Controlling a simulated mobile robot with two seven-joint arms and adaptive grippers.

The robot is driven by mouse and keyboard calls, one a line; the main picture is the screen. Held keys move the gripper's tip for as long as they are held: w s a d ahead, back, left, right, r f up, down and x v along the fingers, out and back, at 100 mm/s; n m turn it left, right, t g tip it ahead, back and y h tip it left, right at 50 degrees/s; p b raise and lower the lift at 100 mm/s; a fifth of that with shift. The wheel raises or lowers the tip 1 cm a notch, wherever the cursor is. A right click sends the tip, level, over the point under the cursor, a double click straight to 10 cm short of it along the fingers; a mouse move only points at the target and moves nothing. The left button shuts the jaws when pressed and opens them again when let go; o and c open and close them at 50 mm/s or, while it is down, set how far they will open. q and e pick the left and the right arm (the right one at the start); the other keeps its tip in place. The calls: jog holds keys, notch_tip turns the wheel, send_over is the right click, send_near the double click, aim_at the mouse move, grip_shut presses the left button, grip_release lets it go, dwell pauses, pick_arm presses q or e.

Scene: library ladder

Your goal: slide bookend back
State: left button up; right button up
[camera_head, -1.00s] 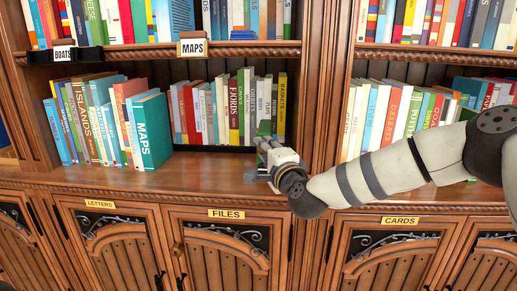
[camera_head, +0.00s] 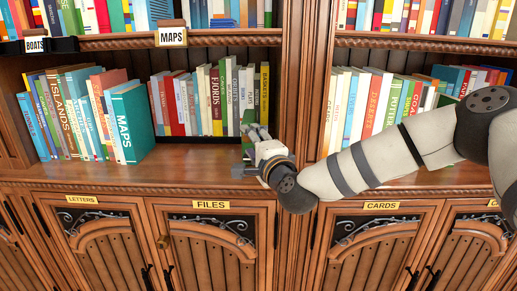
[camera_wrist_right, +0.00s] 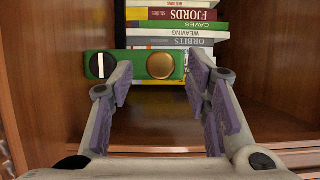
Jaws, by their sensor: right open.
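A flat green piece with a gold disc and a black-and-white disc (camera_wrist_right: 126,65) stands in front of the book row in the right wrist view. I take it to be the bookend. My right gripper (camera_wrist_right: 160,72) is open, its purple-padded fingers on either side of the piece's gold-disc part. The left finger overlaps the piece in the picture; I cannot tell whether either finger touches it. In the head view my right gripper (camera_head: 252,143) is at the right end of the middle shelf's book row and hides most of the piece. My left gripper is not in view.
Upright books (camera_head: 216,98) fill the back of this shelf bay, with a teal MAPS book (camera_head: 132,125) at the left. The wooden divider (camera_head: 300,90) is close right of my gripper. The shelf board (camera_head: 190,165) is bare in front of the books.

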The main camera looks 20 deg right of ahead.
jog(key=s, duration=1)
jog(key=shift+d, duration=0.45)
jog(key=s+a+f+n+g+y+p, duration=0.1)
jog(key=s+a+f+n+g, duration=0.2)
jog(key=s+f, duration=0.5)
jog(key=s+f+n+g, duration=0.35)
jog(key=s+f, duration=0.25)
jog(key=f, duration=0.4)
jog(key=s+a+f+n+g+y+p, duration=0.1)
jog(key=s+a+f+n+g, duration=0.2)
jog(key=s+f, duration=0.5)
pick_arm(q)
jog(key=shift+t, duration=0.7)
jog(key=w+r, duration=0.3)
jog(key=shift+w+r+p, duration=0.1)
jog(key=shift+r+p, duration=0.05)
jog(key=shift+p, duration=0.2)
pick_arm(e)
jog(key=s+d+f+n+g+h, duration=0.1)
jog(key=s+d+f+n+g, duration=0.1)
jog(key=s, duration=0.7)
jog(key=s+d+f+n+g+h, duration=0.1)
jog(key=s+d+f+n+g, duration=0.1)
jog(key=s+d+g, duration=0.3)
jog(key=s+d+f+n+g+h, duration=0.1)
jog(key=s+d+f+n+g, duration=0.2)
jog(key=s, duration=1)
jog(key=shift+s+d+f+g+h, duration=0.3)
jog(key=shift+s+d+f+g, duration=0.1)
jog(key=shift+g, duration=0.15)
